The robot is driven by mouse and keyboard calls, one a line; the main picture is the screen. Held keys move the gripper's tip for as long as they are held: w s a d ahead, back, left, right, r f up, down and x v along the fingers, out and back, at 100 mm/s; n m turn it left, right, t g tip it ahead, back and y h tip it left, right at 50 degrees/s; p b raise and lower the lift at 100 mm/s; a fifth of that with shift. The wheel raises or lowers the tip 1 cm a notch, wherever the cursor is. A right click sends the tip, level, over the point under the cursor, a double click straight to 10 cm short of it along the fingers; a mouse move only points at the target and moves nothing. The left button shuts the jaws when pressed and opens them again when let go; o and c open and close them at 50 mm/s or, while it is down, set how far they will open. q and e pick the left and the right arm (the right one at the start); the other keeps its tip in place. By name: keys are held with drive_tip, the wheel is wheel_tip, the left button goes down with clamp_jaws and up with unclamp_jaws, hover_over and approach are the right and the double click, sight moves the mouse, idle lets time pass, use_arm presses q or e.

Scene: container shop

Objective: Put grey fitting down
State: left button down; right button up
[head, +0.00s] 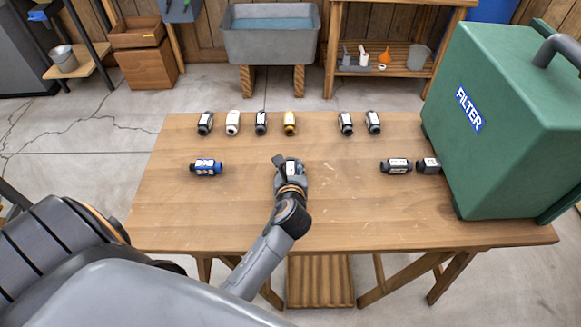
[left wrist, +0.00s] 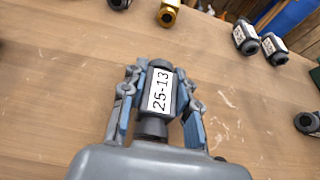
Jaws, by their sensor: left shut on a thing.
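My left gripper (head: 290,168) is over the middle of the wooden table (head: 235,215). It is shut on a grey fitting (left wrist: 152,122), whose white label reads 25-13 in the left wrist view. The fitting lies between the two fingers (left wrist: 162,80), lengthwise along the gripper. I cannot tell whether the fitting touches the table top. My right gripper is not in view.
A blue fitting (head: 207,168) lies left; two dark fittings, one (head: 396,167) nearer, lie right. A green FILTER case (head: 500,130) stands at the right edge.

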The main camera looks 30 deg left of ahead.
use_arm(q)
drive_tip(key=shift+f, duration=0.15)
drive_tip(key=c, duration=1)
unclamp_jaws()
